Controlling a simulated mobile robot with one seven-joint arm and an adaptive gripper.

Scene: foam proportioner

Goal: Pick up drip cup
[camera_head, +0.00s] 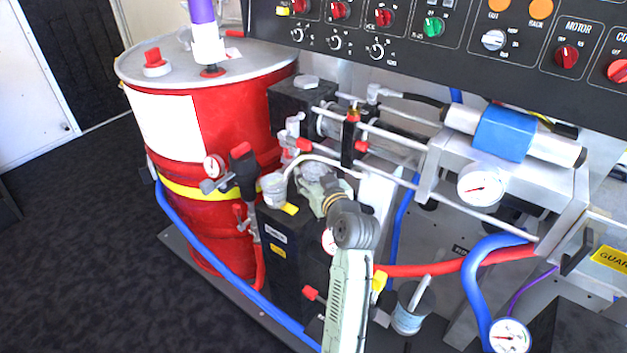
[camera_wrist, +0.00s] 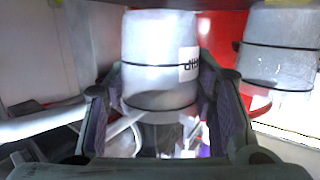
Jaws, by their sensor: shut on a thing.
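The drip cup (camera_wrist: 158,60), a whitish translucent cylinder with a dark band and a small white label with dark lettering, stands between my fingers in the wrist view. My gripper (camera_wrist: 160,95) is shut on it, one dark finger on each side. In the head view my gripper (camera_head: 318,186) is above the black block beside the red drum. There the held cup (camera_head: 313,170) is small and partly hidden by my gripper and a pale hose.
A second banded translucent cup (camera_wrist: 280,48) stands close to the right in the wrist view. The red drum (camera_head: 228,130), metal rods (camera_head: 385,132), a pressure gauge (camera_head: 480,186) and a blue hose (camera_head: 478,280) crowd the space. Dark floor (camera_head: 80,240) is open at left.

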